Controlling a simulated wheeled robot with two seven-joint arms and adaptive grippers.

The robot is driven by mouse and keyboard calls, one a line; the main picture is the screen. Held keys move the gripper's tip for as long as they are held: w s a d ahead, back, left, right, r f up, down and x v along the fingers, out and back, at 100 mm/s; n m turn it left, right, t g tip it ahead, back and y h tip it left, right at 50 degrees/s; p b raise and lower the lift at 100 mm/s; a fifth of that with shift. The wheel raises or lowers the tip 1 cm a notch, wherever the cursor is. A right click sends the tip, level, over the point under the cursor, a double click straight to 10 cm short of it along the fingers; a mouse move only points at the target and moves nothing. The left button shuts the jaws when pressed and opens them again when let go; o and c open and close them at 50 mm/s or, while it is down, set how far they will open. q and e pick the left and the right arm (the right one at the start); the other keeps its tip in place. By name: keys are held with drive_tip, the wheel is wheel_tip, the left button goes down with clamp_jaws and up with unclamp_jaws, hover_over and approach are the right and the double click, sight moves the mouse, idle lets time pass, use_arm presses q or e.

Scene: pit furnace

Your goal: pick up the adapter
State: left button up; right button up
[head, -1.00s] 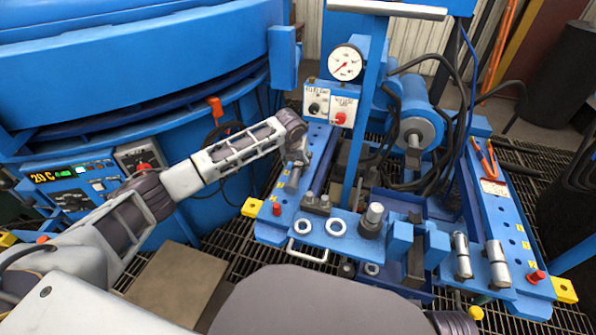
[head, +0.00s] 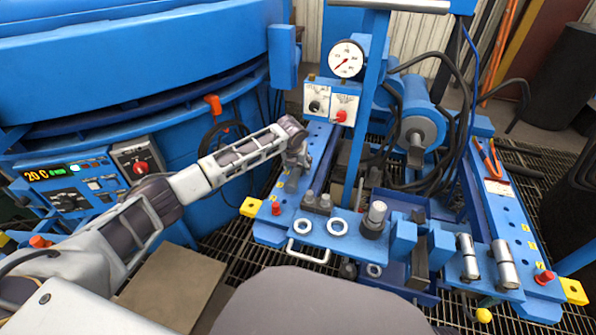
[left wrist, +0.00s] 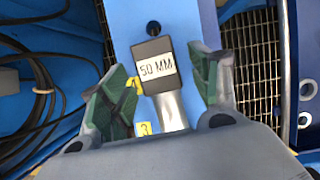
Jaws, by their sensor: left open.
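The adapter (left wrist: 162,78) has a dark block labelled "50 MM" and a shiny metal cylinder below it. In the left wrist view it lies over the blue rail (left wrist: 145,18), between the green-padded fingers of my left gripper (left wrist: 165,88). In the head view my left gripper (head: 297,168) points down over the left rail of the blue bench (head: 345,240), and the adapter cannot be clearly made out there. My right gripper is not in view.
A blue post (head: 362,120) and a pressure gauge (head: 346,59) rise close to the left gripper. The large blue furnace (head: 130,60) fills the left. Black hoses (head: 440,130) loop behind the bench.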

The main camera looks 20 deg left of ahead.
use_arm(q)
clamp_jaws()
drive_tip(key=shift+w, duration=0.1)
idle(0.5)
drive_tip(key=shift+r, duration=0.2)
drive_tip(key=shift+r+p, duration=0.35)
drive_tip(key=shift+r, duration=0.4)
wheel_tip(320, 180, up, 7)
drive_tip(key=p, duration=0.2)
drive_tip(key=shift+p, duration=0.3)
drive_tip(key=shift+r, duration=0.65)
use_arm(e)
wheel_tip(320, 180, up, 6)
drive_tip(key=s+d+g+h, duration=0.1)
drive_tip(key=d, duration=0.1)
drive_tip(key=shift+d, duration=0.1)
